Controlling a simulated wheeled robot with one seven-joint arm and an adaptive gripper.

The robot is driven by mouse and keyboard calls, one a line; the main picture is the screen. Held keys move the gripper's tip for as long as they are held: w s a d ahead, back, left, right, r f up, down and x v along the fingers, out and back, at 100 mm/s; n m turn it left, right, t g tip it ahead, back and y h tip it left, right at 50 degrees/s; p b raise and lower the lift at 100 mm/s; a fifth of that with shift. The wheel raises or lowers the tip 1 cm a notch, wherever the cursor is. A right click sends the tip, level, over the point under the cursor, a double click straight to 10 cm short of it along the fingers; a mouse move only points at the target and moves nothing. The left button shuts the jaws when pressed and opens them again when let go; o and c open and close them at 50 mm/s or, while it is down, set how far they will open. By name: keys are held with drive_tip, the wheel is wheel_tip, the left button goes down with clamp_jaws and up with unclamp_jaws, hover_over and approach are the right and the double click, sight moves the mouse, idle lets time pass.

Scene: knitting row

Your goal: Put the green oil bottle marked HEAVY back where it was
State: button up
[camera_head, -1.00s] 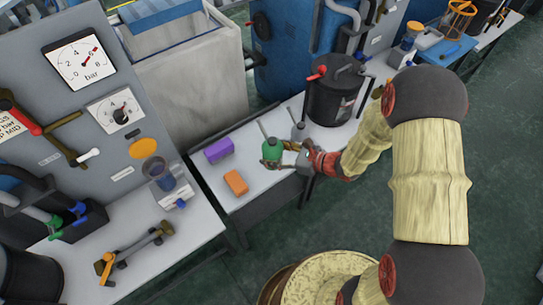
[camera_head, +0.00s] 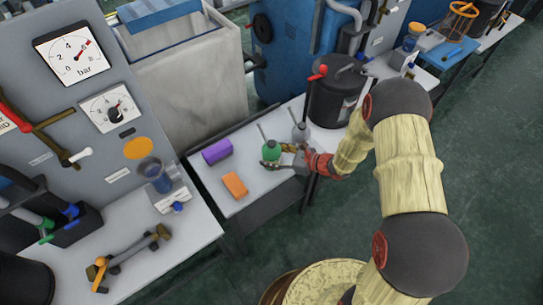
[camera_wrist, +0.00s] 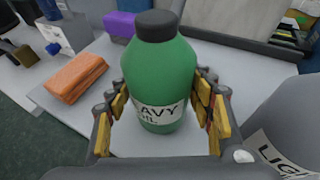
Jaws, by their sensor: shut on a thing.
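The green oil bottle (camera_head: 270,151) is upright over the white bench in the head view. In the wrist view the green bottle (camera_wrist: 160,70) has a dark cap, and its white label shows "AVY" and part of "OIL". My gripper (camera_head: 282,160) is shut on it, with a finger on each side of the body in the wrist view (camera_wrist: 163,108). I cannot tell whether its base touches the bench (camera_head: 213,178). A grey bottle (camera_head: 300,132) stands just behind it; its label in the wrist view (camera_wrist: 283,150) begins "LIG".
An orange block (camera_head: 234,185) and a purple block (camera_head: 217,151) lie left of the bottle. A dark drum (camera_head: 333,95) with a red handle stands behind and to the right. A gauge panel (camera_head: 75,100) rises at the left. Bare bench lies between the blocks and bottle.

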drive_tip(key=shift+f, duration=0.15)
drive_tip(key=o, duration=1.4)
